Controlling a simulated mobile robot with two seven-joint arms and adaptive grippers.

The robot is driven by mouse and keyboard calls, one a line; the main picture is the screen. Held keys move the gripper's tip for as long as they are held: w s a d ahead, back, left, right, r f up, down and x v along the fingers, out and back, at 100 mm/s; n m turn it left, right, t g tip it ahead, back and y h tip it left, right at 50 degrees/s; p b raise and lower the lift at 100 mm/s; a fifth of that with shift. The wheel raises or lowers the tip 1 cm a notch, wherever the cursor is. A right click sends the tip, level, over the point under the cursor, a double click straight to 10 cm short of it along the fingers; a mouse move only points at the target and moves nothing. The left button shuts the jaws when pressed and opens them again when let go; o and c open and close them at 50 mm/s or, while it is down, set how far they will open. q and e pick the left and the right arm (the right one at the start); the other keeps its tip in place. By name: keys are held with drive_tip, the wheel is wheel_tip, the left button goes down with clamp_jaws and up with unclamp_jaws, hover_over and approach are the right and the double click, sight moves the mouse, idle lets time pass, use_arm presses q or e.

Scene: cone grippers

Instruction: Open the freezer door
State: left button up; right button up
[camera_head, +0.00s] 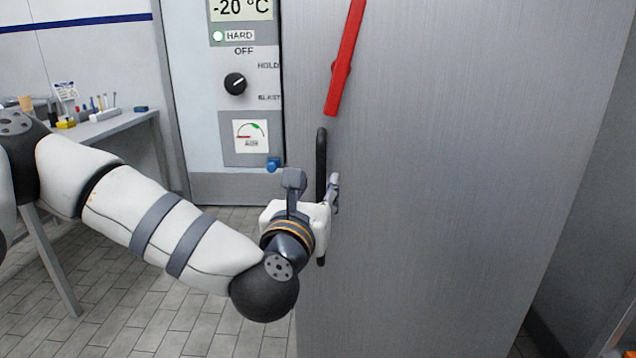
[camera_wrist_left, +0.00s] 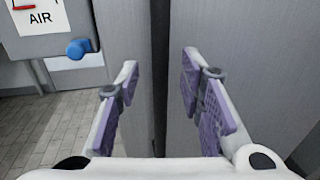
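The freezer door (camera_head: 440,200) is a tall brushed-steel panel filling the right half of the head view. Its black upright handle (camera_head: 321,150) is near the door's left edge. My left gripper (camera_head: 333,192) is at the handle's lower part, and its body hides some of the handle. In the left wrist view the two purple-padded fingers (camera_wrist_left: 158,88) stand apart. The dark handle (camera_wrist_left: 159,60) runs upright between them, with gaps showing on both sides. I cannot tell whether the door is ajar. My right gripper is in neither view.
A red bar (camera_head: 345,60) is on the door above the handle. To the left is a control panel (camera_head: 205,110) with a dial and a blue knob (camera_head: 273,164). A grey table (camera_head: 110,125) with small items stands at the far left. Tiled floor (camera_head: 150,325) shows below my arm.

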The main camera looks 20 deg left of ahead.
sight(321, 184)
use_arm(q)
drive_tip(key=shift+w+a, duration=0.15)
drive_tip(key=shift+w, duration=1.75)
clamp_jaws()
drive_tip(key=shift+f, duration=0.1)
